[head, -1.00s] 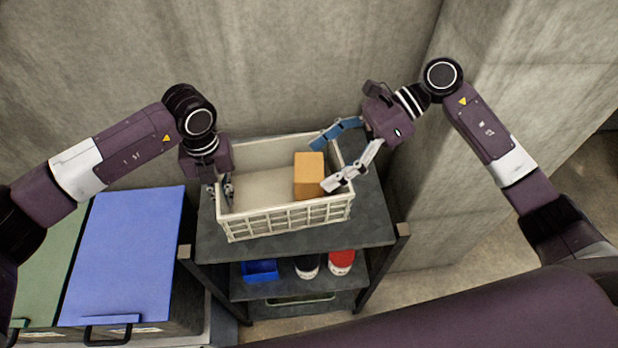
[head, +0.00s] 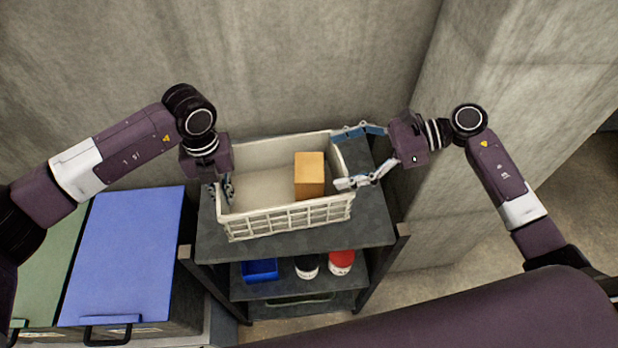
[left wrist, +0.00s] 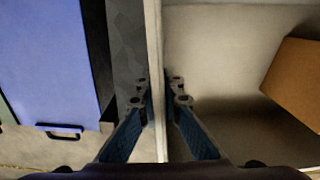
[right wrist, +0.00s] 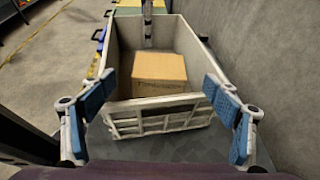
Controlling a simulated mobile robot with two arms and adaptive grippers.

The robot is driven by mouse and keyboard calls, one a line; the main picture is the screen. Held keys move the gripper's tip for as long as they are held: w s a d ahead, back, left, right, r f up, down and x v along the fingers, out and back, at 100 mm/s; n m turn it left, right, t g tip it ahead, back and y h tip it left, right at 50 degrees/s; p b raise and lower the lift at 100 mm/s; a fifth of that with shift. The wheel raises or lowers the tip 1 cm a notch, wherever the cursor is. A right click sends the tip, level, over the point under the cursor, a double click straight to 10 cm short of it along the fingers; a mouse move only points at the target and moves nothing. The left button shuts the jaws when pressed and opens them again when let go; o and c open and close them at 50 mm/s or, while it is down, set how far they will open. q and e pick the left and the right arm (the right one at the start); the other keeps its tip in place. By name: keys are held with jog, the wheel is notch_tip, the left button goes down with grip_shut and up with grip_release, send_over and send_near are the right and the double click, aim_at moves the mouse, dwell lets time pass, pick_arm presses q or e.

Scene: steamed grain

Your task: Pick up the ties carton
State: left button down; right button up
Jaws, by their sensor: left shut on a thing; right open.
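The ties carton is the orange-brown box (head: 309,176) in the right part of a white crate (head: 290,217). In the right wrist view the carton (right wrist: 159,72) sits inside the crate behind its near end wall. My left gripper (head: 224,190) is shut on the crate's left wall; in the left wrist view its fingers (left wrist: 161,98) lie on both sides of the wall's rim (left wrist: 155,60). My right gripper (head: 352,158) is open at the crate's right end, apart from the carton. In the right wrist view its fingers (right wrist: 156,95) are spread wide either side of the crate end.
The crate stands on the dark top of a shelf unit (head: 376,230). A blue bin (head: 260,271), a black-and-white jar (head: 307,267) and a red-lidded jar (head: 341,262) are on the shelf below. A blue-lidded container (head: 127,250) stands left; concrete walls are behind and right.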

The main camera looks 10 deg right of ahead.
aim_at(312, 166)
jog(key=x, duration=0.6)
jog(key=c, duration=2)
